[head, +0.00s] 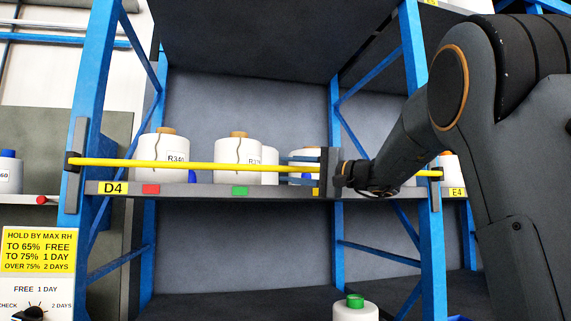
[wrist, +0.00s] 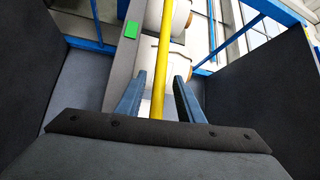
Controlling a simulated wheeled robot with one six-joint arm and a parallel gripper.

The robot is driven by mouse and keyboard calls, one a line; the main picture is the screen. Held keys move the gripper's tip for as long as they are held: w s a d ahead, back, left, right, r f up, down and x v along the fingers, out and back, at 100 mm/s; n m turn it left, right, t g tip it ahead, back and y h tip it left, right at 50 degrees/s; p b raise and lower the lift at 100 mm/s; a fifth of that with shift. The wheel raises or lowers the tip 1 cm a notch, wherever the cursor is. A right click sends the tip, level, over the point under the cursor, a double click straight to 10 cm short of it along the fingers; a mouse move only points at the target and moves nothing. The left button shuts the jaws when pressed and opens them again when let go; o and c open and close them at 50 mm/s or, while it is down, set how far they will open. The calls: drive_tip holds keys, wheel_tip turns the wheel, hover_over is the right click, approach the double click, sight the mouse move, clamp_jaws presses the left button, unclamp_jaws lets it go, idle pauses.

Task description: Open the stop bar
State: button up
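The yellow stop bar (head: 200,166) runs across the front of the D4 shelf, between a black bracket (head: 73,162) on the left blue post and one on the right post. It lies nearly level in front of the bobbins. My gripper (head: 290,168) is at the bar, right of its middle, with fingers pointing left in the head view. In the wrist view the stop bar (wrist: 163,55) passes between the two blue-grey fingers of my gripper (wrist: 160,76), with gaps on both sides. The gripper is open. My arm hides part of the bar's right side.
White bobbins (head: 163,150) labelled R340 and similar stand on the shelf (head: 210,189) behind the bar. Its edge carries a D4 label (head: 113,188) and red, green and yellow tags. A green-topped bobbin (head: 355,311) stands lower down. A yellow humidity sign (head: 38,250) is at left.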

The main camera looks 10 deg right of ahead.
drive_tip(key=shift+x, duration=1)
drive_tip(key=shift+c, duration=0.4)
clamp_jaws()
drive_tip(key=shift+f, duration=0.15)
